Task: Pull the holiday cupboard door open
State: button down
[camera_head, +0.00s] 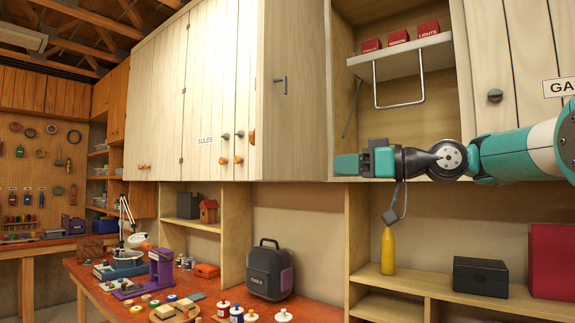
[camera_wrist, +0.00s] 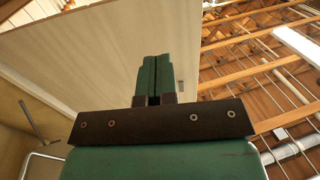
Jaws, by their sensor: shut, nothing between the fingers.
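The cupboard compartment (camera_head: 440,115) in the upper middle of the head view is open to view. A pale wooden panel (camera_head: 297,120) with a small dark bracket stands out from its left side; it appears to be its door, swung open with the inner face showing. No holiday label is readable. A broad pale panel, likely the same door (camera_wrist: 95,60), fills the upper left of the wrist view. My gripper (camera_head: 345,165) points left in front of the compartment's lower edge, empty, fingers together. The shut fingers also show in the wrist view (camera_wrist: 155,65). Contact with the panel cannot be told.
A shelf (camera_head: 405,60) with red boxes and a wire rail (camera_head: 400,104) are inside the compartment. Closed cupboards flank it, including one labelled BULBS (camera_head: 205,100). Below stand a yellow bottle (camera_head: 388,250), a black box (camera_head: 481,277) and a toolbox (camera_head: 270,272).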

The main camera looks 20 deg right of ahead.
aim_at(278, 167)
jog(key=p+x, duration=0.6)
jog(key=x, duration=0.5)
jog(key=shift+a+r, duration=0.15)
jog(key=shift+r, duration=0.05)
jog(key=shift+w+a+f, duration=0.2)
jog(key=shift+w+a, duration=0.1)
jog(key=shift+a, duration=0.1)
